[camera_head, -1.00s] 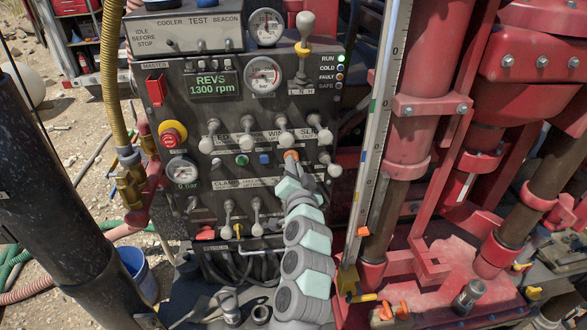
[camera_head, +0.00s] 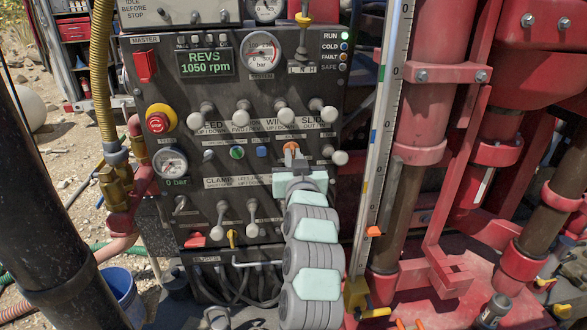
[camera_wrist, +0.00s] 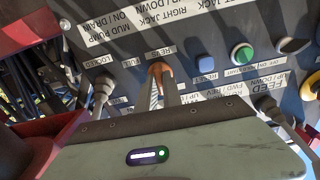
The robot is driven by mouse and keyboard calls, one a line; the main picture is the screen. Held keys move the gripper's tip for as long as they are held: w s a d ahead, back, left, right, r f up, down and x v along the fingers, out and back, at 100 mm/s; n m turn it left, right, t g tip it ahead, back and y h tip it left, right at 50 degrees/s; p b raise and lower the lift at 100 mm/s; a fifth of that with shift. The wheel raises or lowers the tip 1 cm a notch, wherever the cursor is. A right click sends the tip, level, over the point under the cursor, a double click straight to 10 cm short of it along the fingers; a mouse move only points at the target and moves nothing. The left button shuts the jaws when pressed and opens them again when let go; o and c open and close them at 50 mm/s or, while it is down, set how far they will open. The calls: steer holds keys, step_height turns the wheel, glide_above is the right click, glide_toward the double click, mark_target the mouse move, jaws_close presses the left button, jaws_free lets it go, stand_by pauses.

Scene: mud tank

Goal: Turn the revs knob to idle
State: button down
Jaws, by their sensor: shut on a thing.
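The revs knob (camera_head: 290,147) is small and orange and sits on the dark control panel (camera_head: 225,90), right of the blue button. It also shows in the wrist view (camera_wrist: 157,68), below the upside-down REVS label. My gripper (camera_head: 295,162) is shut on the revs knob, with its fingers reaching it from below in the wrist view (camera_wrist: 162,88). The fingers hide part of the knob, and its exact pointing angle is hard to tell. The revs display (camera_head: 206,62) reads 1050 rpm.
Several white-tipped levers (camera_head: 279,108) stand above the knob, and one lever (camera_head: 338,157) is close on its right. A green button (camera_head: 237,152) and a blue button (camera_head: 262,151) are to its left. More levers (camera_head: 220,208) are below left. A red emergency button (camera_head: 157,122) is far left.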

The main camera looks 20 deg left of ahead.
stand_by(0.4)
steer(key=c, duration=1.5)
jaws_free()
steer(key=b+v, duration=0.1)
steer(key=v, duration=1)
